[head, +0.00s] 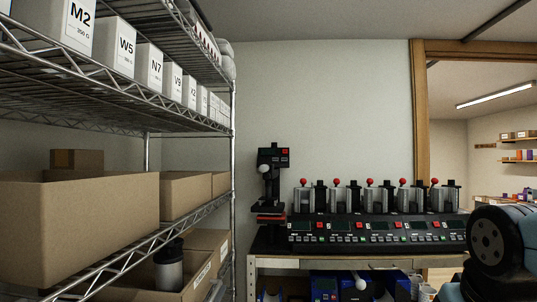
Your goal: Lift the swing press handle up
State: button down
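A tall black press (270,185) with a red-edged flat plate near its base stands at the left end of the bench (330,262). It looks like the swing press. Its handle is too small and dark to tell apart, so I cannot tell its position. To its right stands a row of silver mug presses (349,200) with red-knobbed levers pointing up, above black control boxes. My gripper is not visible; only a blue and black part of my arm shows at the lower right edge.
Wire shelving (120,115) with white labelled boxes and brown cartons (90,215) fills the left side. A wood-framed opening (418,130) is at the right. Blue boxes (324,287) and other items sit under the bench. The wall above the presses is clear.

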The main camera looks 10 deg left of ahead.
aim_at(263, 169)
jog(key=u, duration=0.05)
jog(key=i, duration=0.95)
jog(key=z, duration=0.1)
